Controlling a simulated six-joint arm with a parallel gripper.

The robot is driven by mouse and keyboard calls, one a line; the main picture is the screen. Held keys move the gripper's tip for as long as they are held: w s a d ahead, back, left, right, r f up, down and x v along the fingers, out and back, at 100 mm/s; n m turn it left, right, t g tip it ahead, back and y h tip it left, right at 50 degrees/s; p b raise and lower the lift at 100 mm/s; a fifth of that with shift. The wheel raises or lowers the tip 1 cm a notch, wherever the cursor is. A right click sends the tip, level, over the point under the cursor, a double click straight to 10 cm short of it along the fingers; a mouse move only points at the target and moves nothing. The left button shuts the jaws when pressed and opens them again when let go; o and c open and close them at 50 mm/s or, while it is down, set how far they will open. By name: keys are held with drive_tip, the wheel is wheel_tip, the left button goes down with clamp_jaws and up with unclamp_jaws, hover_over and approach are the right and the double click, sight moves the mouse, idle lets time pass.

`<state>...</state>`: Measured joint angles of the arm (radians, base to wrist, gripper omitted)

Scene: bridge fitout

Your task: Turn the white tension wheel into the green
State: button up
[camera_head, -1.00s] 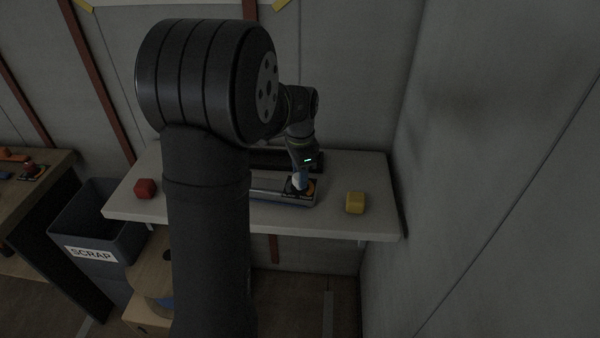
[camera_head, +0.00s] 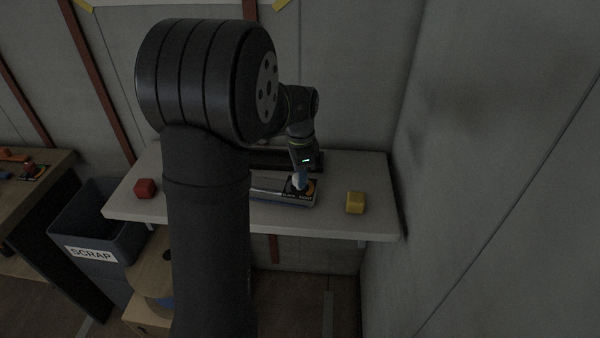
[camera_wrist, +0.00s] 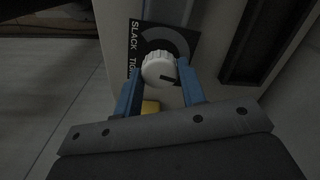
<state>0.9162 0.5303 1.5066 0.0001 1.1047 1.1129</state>
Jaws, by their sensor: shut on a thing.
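The white tension wheel (camera_wrist: 158,69) is a ribbed knob with a dark pointer mark. It sits on a black dial plate (camera_wrist: 140,36) lettered SLACK and TIG..., with a grey arc; the rest of the lettering is hidden. My gripper (camera_wrist: 160,80) has its two blue fingers on either side of the wheel, shut on it. In the head view my gripper (camera_head: 300,180) points down at the dial end of a long device (camera_head: 270,195) on the white shelf. An orange patch (camera_head: 311,187) shows beside the gripper there. I cannot make out green on the dial.
On the shelf (camera_head: 345,225), a yellow block (camera_head: 355,202) stands right of the device and a red block (camera_head: 145,188) far left. A grey bin marked SCRAP (camera_head: 90,254) stands below left. A wall (camera_head: 480,150) closes off the right side.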

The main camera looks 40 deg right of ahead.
idle(0.9)
drive_tip(key=o, duration=1)
drive_tip(key=shift+r, duration=0.1)
wheel_tip(320, 180, up, 17)
drive_tip(key=shift+r, duration=0.15)
